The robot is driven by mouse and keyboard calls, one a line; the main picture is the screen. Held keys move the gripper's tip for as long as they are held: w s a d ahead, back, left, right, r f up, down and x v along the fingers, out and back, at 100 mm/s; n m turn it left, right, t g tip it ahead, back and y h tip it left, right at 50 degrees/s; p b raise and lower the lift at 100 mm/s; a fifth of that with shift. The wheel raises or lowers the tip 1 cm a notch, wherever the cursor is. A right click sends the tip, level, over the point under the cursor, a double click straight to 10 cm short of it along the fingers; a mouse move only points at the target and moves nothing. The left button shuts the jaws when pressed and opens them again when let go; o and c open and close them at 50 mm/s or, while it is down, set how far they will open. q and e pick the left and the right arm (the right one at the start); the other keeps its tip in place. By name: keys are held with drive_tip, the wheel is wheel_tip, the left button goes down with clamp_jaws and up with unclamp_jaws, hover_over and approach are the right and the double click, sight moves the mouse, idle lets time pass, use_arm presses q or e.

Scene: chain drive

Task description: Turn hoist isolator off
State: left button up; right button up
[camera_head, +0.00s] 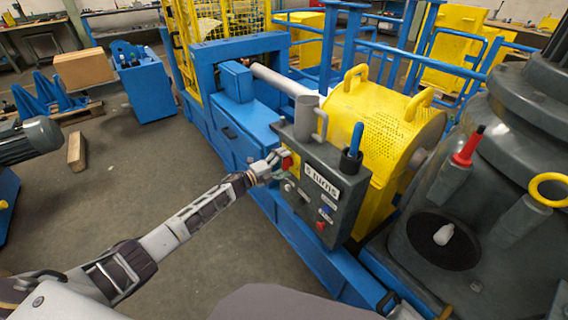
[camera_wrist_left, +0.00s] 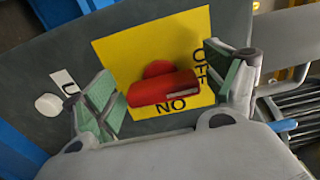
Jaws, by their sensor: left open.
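My left gripper (camera_wrist_left: 167,95) is open, with one green-padded finger on each side of the handle and gaps to both. In the head view my left gripper (camera_head: 278,168) is at the upper left of the grey control panel (camera_head: 338,212), partly covering the isolator. My right gripper is not in view.
The panel carries a white "5 turns" label (camera_head: 321,182) and a red button (camera_head: 321,226). A blue-handled tool (camera_head: 355,138) stands in a black holder by its top edge. The yellow guard (camera_head: 385,110) is behind it. Open floor (camera_head: 140,190) lies to the left.

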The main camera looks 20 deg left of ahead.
use_arm(q)
drive_tip(key=v, duration=1.2)
idle(0.7)
idle(0.6)
